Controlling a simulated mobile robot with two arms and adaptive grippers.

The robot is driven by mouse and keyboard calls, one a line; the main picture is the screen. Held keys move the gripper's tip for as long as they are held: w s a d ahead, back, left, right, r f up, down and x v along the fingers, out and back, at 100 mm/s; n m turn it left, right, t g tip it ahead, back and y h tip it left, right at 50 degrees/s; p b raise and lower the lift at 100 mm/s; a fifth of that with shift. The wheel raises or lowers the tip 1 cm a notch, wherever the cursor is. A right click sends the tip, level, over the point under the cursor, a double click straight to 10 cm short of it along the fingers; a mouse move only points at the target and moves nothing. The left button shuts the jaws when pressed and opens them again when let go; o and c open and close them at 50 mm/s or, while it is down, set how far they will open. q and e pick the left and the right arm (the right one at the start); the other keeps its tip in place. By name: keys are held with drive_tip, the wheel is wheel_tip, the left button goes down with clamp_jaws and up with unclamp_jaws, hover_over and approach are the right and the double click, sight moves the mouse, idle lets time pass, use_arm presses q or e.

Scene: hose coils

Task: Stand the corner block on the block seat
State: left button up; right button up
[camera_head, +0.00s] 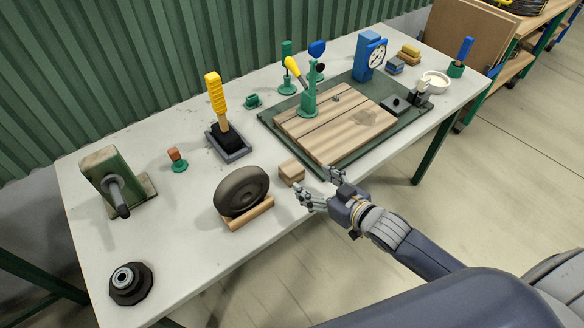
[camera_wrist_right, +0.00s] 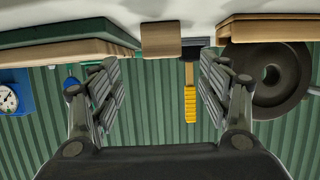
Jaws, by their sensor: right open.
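A small light-brown wooden block (camera_head: 291,171), which looks like the corner block, lies on the grey table just left of the wooden board. My right gripper (camera_head: 314,181) is open and empty, low at the table's front edge, with its fingers pointing toward the block. In the right wrist view the block (camera_wrist_right: 163,40) shows beyond the gap between the open fingers (camera_wrist_right: 160,64), apart from them. I cannot tell for sure which part is the block seat. My left gripper is out of view.
A black wheel (camera_head: 241,190) on a wooden cradle stands left of the block. The wooden board (camera_head: 320,140) lies on a dark green plate (camera_head: 352,82), with a green clamp (camera_head: 308,98) at its back edge. A yellow-handled brush (camera_head: 217,95) stands behind.

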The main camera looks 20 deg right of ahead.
sight(294, 169)
drive_tip(key=x, duration=0.5)
drive_tip(key=shift+w, duration=0.1)
drive_tip(key=shift+w+a+p, duration=0.25)
drive_tip(key=shift+w+p, duration=0.1)
drive_tip(key=shift+w, duration=0.1)
drive_tip(key=x, duration=0.4)
drive_tip(key=shift+w+a+f+p, duration=0.1)
drive_tip(key=shift+a+p, duration=0.05)
drive_tip(key=shift+p, duration=0.2)
drive_tip(key=c, duration=1.3)
